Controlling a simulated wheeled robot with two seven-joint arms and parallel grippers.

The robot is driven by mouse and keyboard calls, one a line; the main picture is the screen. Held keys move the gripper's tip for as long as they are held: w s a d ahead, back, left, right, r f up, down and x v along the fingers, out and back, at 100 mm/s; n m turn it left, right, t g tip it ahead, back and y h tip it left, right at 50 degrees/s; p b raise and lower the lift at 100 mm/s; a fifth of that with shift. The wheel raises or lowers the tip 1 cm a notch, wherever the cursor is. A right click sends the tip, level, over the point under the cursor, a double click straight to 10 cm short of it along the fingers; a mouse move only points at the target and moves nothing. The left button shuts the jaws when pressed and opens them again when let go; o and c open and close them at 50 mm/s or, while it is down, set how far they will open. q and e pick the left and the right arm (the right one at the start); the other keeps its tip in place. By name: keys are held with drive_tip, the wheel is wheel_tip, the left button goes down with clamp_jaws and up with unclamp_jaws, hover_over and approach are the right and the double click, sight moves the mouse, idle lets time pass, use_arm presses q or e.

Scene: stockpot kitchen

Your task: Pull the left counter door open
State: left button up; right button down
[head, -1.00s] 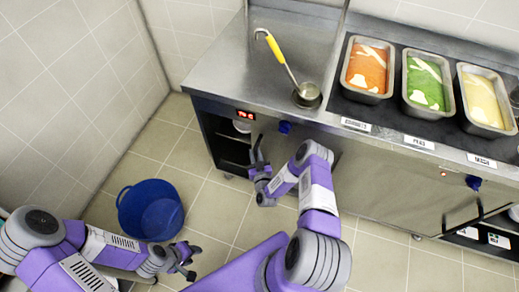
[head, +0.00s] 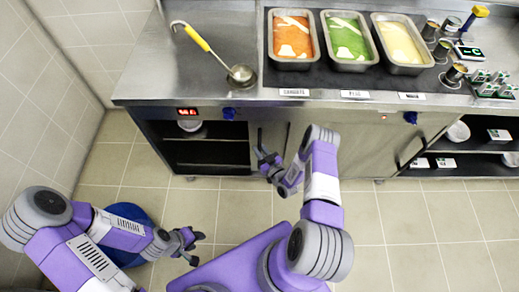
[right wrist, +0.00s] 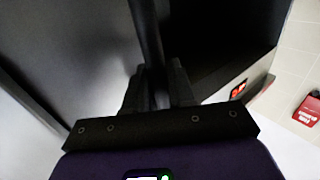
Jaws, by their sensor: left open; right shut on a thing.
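The left counter door (head: 271,136) stands open, swung out to the right of its compartment (head: 207,147), whose dark shelves show. In the right wrist view the grey door face (right wrist: 75,45) fills the left and a dark upright bar handle (right wrist: 146,35) runs down between the fingers. My right gripper (head: 266,160) is at the door and shut on this handle; it also shows in the right wrist view (right wrist: 158,88). The handle is mostly hidden in the head view. My left gripper (head: 188,246) is open and empty, low over the floor, away from the counter.
A blue tub (head: 128,243) stands on the floor behind my left arm, partly hidden. A ladle (head: 240,74) and several food pans (head: 292,40) are on the countertop (head: 150,72). The tiled floor (head: 410,215) before the counter's right part is clear.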

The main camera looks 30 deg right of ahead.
drive_tip(key=shift+d, duration=0.1)
drive_tip(key=c, duration=1.1)
unclamp_jaws()
drive_tip(key=shift+s, duration=0.15)
drive_tip(key=s+p, duration=0.2)
drive_tip(key=s, duration=0.5)
drive_tip(key=shift+s+d, duration=0.2)
drive_tip(key=shift+d, duration=0.05)
